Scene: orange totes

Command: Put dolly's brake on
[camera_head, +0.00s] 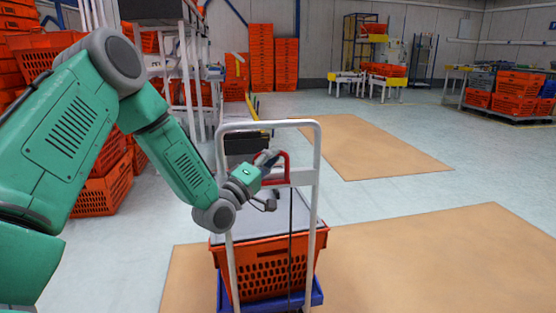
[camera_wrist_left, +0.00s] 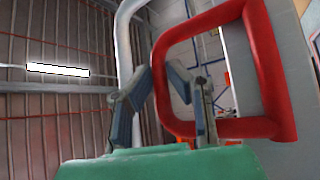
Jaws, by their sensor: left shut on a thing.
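The dolly has a pale upright tube frame (camera_head: 318,150) and a blue base (camera_head: 316,290). It carries an orange tote (camera_head: 265,275) with a grey top. A red loop-shaped brake handle (camera_head: 286,160) sits on the frame near its top. It also shows large in the left wrist view (camera_wrist_left: 275,75). My left gripper (camera_head: 274,170) is at the handle, with its fingers (camera_wrist_left: 161,82) closed around the near-left bar of the red loop. The exact contact is partly hidden by the fingers. My right gripper is not in view.
Stacked orange totes (camera_head: 102,190) and a white rack (camera_head: 190,90) stand close on the left. Tan floor mats (camera_head: 370,145) lie beyond and to the right of the dolly. The floor on the right is open. A loaded pallet (camera_head: 515,92) stands at the far right.

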